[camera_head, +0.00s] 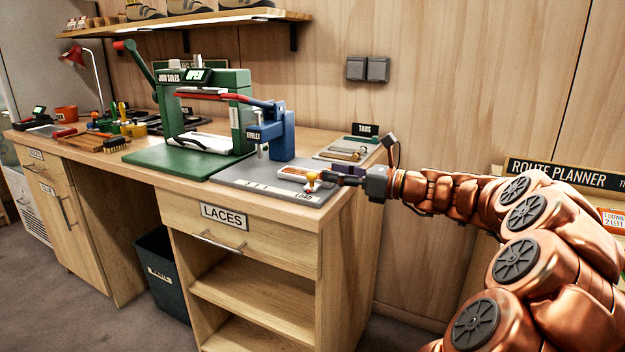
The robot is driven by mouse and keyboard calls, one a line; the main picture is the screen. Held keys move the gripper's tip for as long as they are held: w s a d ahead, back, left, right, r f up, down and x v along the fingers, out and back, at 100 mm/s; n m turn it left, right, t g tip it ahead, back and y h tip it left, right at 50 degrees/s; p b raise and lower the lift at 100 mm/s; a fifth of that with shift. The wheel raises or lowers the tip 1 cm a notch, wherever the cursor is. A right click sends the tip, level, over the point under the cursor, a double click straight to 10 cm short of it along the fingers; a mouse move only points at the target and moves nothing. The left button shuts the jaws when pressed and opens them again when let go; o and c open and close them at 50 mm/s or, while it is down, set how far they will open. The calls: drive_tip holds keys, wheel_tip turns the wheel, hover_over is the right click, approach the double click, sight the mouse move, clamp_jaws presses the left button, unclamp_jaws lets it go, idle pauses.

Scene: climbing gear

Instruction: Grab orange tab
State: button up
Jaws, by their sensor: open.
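A small orange tab-like piece (311,178) shows at the front right of the workbench, on the grey plate marked LOAD (262,187). My gripper (319,177) reaches in from the right with its fingertips at this piece. It is open; whether the fingers touch the piece or stand around it is too small to tell. A white piece with orange edging (296,173) lies just left of the fingertips. The fingers hide part of this spot.
The blue eyelet press (281,135) stands close behind the plate, with the green sole press (205,110) to its left. A tray by the TABS sign (365,129) lies behind my gripper. The bench's right edge is below my wrist. A ROUTE PLANNER board (560,172) stands right.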

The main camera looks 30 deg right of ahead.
drive_tip(key=shift+w+a, duration=0.35)
drive_tip(key=shift+w, duration=0.15)
drive_tip(key=shift+c, duration=0.3)
drive_tip(key=c, duration=0.5)
drive_tip(key=shift+r, duration=0.1)
